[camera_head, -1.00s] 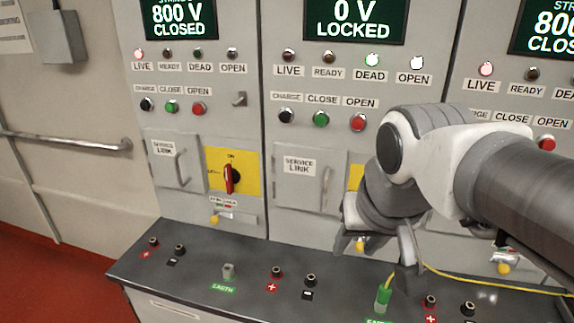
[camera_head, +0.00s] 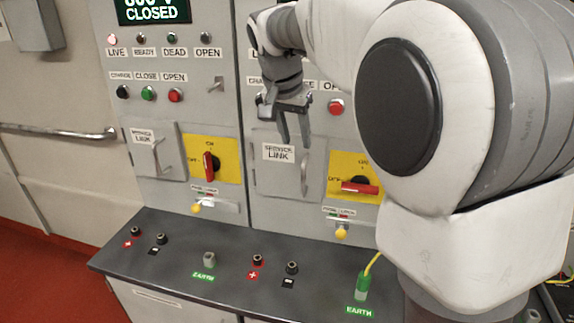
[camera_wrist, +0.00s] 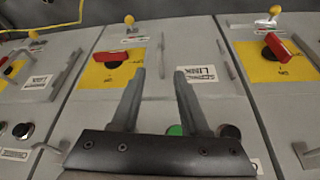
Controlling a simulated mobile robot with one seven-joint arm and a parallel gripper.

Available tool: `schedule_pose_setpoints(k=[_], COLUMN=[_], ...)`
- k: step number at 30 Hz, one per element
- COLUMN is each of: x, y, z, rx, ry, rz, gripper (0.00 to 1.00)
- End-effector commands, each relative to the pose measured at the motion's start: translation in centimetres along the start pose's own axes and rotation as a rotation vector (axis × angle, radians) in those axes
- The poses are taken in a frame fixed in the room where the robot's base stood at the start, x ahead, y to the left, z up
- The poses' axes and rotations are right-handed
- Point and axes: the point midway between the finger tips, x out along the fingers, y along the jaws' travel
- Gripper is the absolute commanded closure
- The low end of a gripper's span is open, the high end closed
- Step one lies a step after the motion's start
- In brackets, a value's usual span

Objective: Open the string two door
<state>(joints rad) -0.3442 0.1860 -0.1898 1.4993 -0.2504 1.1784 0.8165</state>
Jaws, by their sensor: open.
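The string two door (camera_head: 270,178) is the middle grey SERVICE LINK door and looks shut. Its upright handle (camera_head: 305,172) is right of the label. My gripper (camera_head: 294,142) is open and empty, fingers pointing down, in front of the door's top edge and above the handle. I cannot tell its distance from the panel. In the wrist view, my open fingers (camera_wrist: 155,78) point at the panel beside the upside-down SERVICE LINK label (camera_wrist: 197,74). String two's red switch handle (camera_head: 360,187) lies level, at OFF.
A green earth plug (camera_head: 362,287) with a yellow cable stands on the dark bench (camera_head: 225,245). A yellow-knobbed lever (camera_head: 341,232) sits below string two's switch. String one's door (camera_head: 153,152) is left. My arm hides the right side.

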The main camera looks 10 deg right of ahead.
Motion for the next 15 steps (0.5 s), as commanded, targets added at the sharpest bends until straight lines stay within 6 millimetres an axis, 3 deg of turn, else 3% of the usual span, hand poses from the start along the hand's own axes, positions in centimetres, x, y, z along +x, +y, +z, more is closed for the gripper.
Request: schedule_pose_setpoints(k=[15], x=[10.4], y=[0.1], z=[0.1], rx=[-0.001], ry=[-0.004], rz=[0.003], gripper=[0.55])
